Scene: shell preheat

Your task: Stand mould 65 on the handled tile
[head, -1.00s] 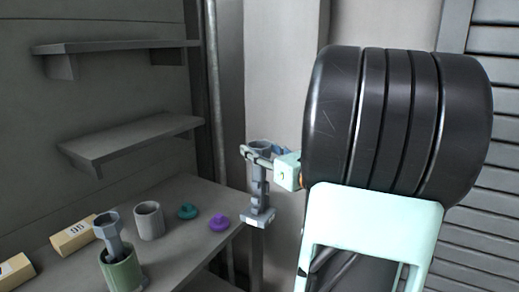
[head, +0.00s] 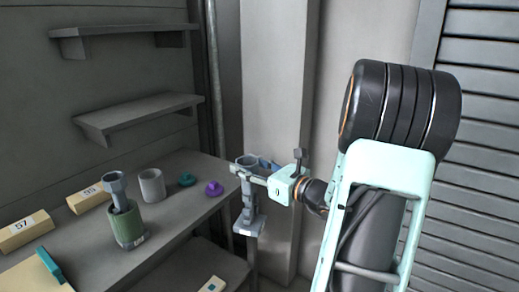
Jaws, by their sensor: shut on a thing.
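My gripper (head: 253,176) is at the end of my pale green arm, right of the bench's right end. It is shut on a grey mould (head: 248,200) with an open cup on top, a narrow stem and a wider foot; it hangs upright, clear of the bench. No number is readable on it. Another grey cup-topped piece (head: 117,188) stands in a green pot (head: 128,228) on the bench. A teal handle (head: 48,262) rises at the bottom left from a pale tile (head: 62,288), mostly cut off by the frame.
Two tan numbered blocks lie at the left: one reads 57 (head: 24,233), the other (head: 88,198) is unclear. A grey cup (head: 152,186), a teal knobbed piece (head: 187,180) and a purple one (head: 214,188) stand behind. The bench's (head: 185,222) front right is bare. Two wall shelves hang above.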

